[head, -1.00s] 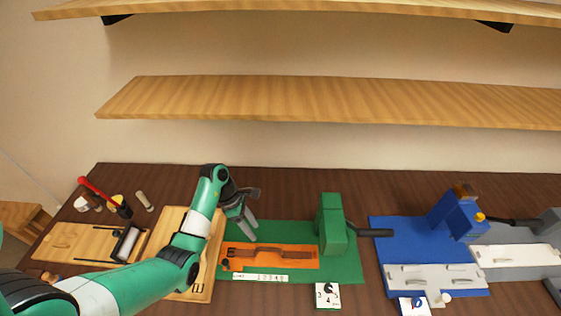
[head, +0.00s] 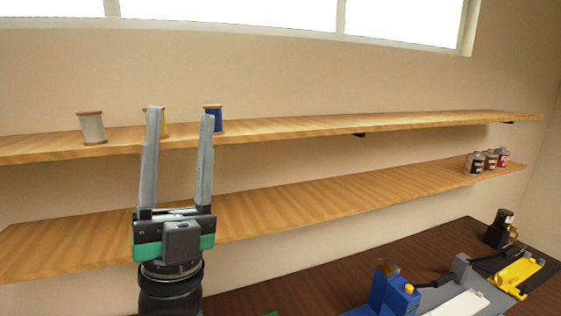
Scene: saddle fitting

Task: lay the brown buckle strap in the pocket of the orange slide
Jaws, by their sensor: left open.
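My left gripper (head: 180,125) is raised upright in front of the shelves, its two long grey fingers apart with nothing between them. The brown buckle strap and the orange slide are out of the head view now. Only a small edge of green shows at the bottom of the picture, too little to tell what it is. My right gripper is not in view.
Thread spools, white (head: 92,127), yellow (head: 163,128) and blue (head: 213,118), stand on the upper shelf (head: 300,127). Small cans (head: 487,160) stand on the lower shelf (head: 330,195). A blue fixture (head: 390,296) and a yellow one (head: 518,273) sit on the dark table (head: 330,285).

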